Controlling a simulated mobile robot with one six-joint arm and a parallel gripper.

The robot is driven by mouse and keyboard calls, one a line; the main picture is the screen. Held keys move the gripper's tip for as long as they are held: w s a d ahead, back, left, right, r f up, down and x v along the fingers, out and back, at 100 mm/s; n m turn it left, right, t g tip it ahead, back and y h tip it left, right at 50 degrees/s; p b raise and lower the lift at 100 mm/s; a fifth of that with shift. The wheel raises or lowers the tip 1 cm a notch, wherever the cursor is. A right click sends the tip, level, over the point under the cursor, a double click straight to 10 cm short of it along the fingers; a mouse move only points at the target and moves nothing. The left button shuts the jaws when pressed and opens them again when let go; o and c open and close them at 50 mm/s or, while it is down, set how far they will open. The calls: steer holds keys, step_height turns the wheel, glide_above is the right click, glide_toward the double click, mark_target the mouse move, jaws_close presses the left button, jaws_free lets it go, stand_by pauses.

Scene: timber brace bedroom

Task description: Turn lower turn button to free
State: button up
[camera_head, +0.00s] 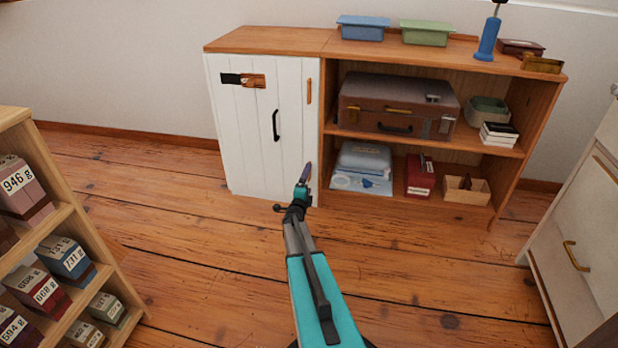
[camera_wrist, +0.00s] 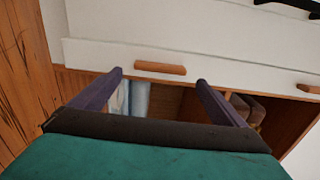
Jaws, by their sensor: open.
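The white plank door (camera_head: 262,125) of the low cabinet is shut and has a black handle (camera_head: 276,125). The lower turn button (camera_wrist: 160,68) is a small wooden bar on the white front near the open shelves. It lies lengthwise along the door edge. The similar upper turn button (camera_head: 309,91) stands upright higher on the same side. My gripper (camera_wrist: 160,77) is open, with its purple fingertips on either side of the lower button's ends and nothing held. Contact cannot be made out. In the head view my gripper (camera_head: 306,173) largely covers the lower button.
A dark and wooden latch (camera_head: 243,80) sits high on the door. Open shelves (camera_head: 455,140) on the right hold a suitcase (camera_head: 398,105) and boxes. A rack of weight-labelled boxes (camera_head: 70,215) stands at left, a white drawer unit (camera_head: 580,240) at right. The floor between is clear.

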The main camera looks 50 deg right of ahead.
steer(key=p+v, duration=0.2)
steer(key=v, duration=0.8)
steer(key=shift+p, duration=0.4)
steer(key=shift+s, duration=0.15)
